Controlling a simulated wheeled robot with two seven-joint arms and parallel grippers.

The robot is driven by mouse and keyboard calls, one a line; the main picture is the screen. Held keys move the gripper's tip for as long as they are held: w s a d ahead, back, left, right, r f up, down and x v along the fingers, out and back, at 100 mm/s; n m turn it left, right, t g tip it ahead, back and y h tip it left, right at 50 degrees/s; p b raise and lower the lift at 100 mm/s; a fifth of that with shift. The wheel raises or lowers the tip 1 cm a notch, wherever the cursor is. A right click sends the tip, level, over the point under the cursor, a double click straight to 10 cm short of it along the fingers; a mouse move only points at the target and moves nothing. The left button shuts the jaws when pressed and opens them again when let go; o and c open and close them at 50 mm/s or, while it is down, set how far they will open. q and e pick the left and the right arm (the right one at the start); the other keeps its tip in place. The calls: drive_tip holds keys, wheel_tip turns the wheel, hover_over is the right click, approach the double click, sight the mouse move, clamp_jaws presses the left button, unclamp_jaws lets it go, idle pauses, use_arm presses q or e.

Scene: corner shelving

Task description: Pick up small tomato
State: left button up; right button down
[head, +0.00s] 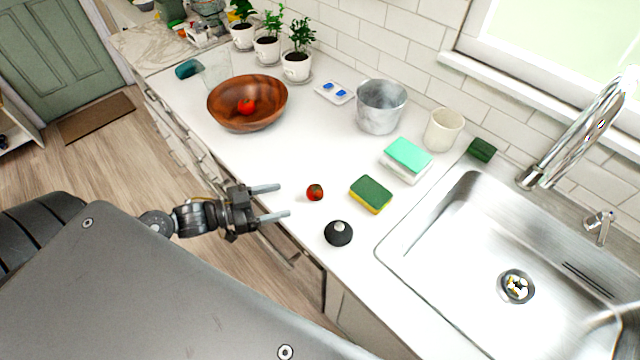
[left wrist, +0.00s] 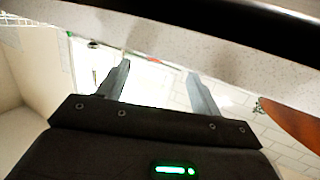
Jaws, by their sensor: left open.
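A small red tomato (head: 315,192) with a dark top sits on the white counter, left of the green and yellow sponge. Another red tomato (head: 246,106) lies in the brown wooden bowl (head: 222,112). My left gripper (head: 283,200) is open and empty at the counter's front edge. Its two fingers point toward the small tomato, which is a short gap beyond the fingertips. In the left wrist view the open fingers (left wrist: 158,68) show with nothing held between them; I cannot clearly make out the tomato there. My right gripper does not show.
A green and yellow sponge (head: 371,194) and a black round object (head: 338,233) lie near the small tomato. A teal-topped sponge (head: 407,154), metal pot (head: 380,106) and cream cup (head: 443,130) stand behind. The sink (head: 450,225) is right. Counter between bowl and tomato is clear.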

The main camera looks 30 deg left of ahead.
sight(307, 194)
use_arm(q)
drive_tip(key=x, duration=0.1)
drive_tip(key=p+x, duration=0.1)
drive_tip(key=x, duration=0.1)
drive_tip(key=shift+d+r, duration=0.1)
drive_tip(key=shift+r, duration=0.15)
drive_tip(key=shift+x, duration=1)
drive_tip(key=shift+w+d+f, duration=0.1)
drive_tip(key=shift+f, duration=0.1)
drive_tip(key=shift+w+d+r+p, duration=0.15)
drive_tip(key=shift+w+r+p, duration=0.05)
drive_tip(key=shift+p, duration=0.3)
drive_tip(key=x, duration=0.1)
drive_tip(key=p+x, duration=0.2)
drive_tip(key=shift+w+d+r, duration=0.2)
drive_tip(key=shift+d, duration=0.1)
drive_tip(key=shift+w+d+f, duration=0.2)
drive_tip(key=shift+w+d, duration=0.15)
drive_tip(key=shift+w, duration=0.05)
drive_tip(key=shift+s, duration=0.1)
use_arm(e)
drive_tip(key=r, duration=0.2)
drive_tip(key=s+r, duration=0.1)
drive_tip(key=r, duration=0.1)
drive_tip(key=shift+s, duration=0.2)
